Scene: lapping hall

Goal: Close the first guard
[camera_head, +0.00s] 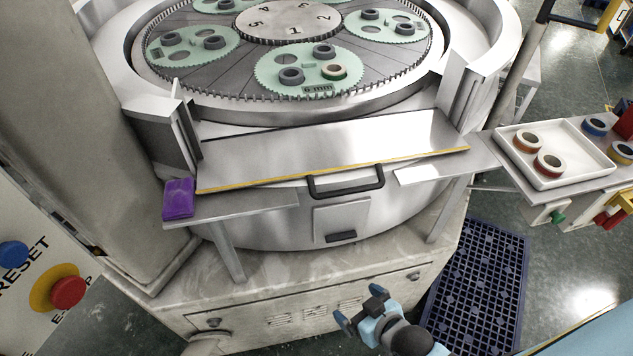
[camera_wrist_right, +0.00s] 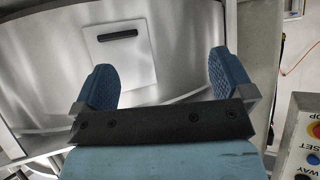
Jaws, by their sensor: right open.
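The guard (camera_head: 330,148) is a flat metal panel with a yellow front edge, lying low across the front opening of the round lapping machine in the head view. Its black bar handle (camera_head: 346,182) sticks out at the front edge. The toothed ring and green carriers behind it are exposed. My right gripper (camera_head: 361,306) is open and empty, below and in front of the handle, apart from it. In the right wrist view, my open fingers (camera_wrist_right: 161,78) face the machine's curved metal front; the handle is not identifiable there. My left gripper is in neither view.
A purple block (camera_head: 179,198) sits on the left ledge. A white tray (camera_head: 564,181) with rings stands on the right-hand table. A red emergency stop button (camera_head: 68,292) is at lower left. A blue grid mat (camera_head: 474,290) lies on the floor at right.

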